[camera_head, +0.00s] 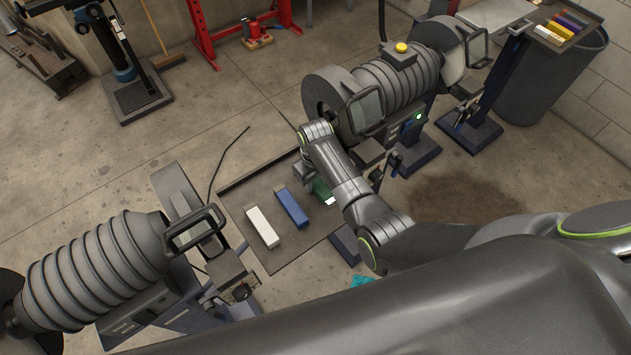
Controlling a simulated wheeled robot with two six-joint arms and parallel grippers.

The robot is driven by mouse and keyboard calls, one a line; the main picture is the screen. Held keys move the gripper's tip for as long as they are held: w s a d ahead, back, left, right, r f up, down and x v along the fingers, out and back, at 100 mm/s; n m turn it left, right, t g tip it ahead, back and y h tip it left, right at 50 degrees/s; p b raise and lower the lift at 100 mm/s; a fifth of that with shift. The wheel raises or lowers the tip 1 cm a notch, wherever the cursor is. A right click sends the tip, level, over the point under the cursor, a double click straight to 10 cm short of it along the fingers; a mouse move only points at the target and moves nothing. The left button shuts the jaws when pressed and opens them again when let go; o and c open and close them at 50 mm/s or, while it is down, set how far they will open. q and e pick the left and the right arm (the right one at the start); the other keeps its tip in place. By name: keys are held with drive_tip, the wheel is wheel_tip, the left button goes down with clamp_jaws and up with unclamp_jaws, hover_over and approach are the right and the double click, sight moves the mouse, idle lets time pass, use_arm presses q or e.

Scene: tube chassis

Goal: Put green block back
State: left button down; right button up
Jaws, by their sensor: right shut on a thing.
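The green block (321,189) shows at the right part of a dark flat tray (270,258), mostly hidden behind my right arm. Its near end looks white. My right gripper (306,173) is at the block's far end and is shut on it; the fingers are small and partly covered by the wrist. I cannot tell whether the block touches the tray. A blue block (291,207) and a white block (262,228) lie on the tray to the left, side by side and apart. My left gripper is not in view.
A grinder-like machine with ribbed body (387,90) stands close behind my right arm. Another ribbed machine (100,262) stands left of the tray. A second tray (566,22) with several coloured blocks is at the top right. Open floor lies beyond the dark tray.

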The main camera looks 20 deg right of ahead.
sight(315, 182)
drive_tip(key=o, duration=0.5)
drive_tip(key=shift+s+f, duration=0.1)
drive_tip(key=o, duration=0.5)
drive_tip(key=shift+r, duration=0.25)
wheel_tip(315, 182, up, 12)
drive_tip(key=shift+f, duration=0.1)
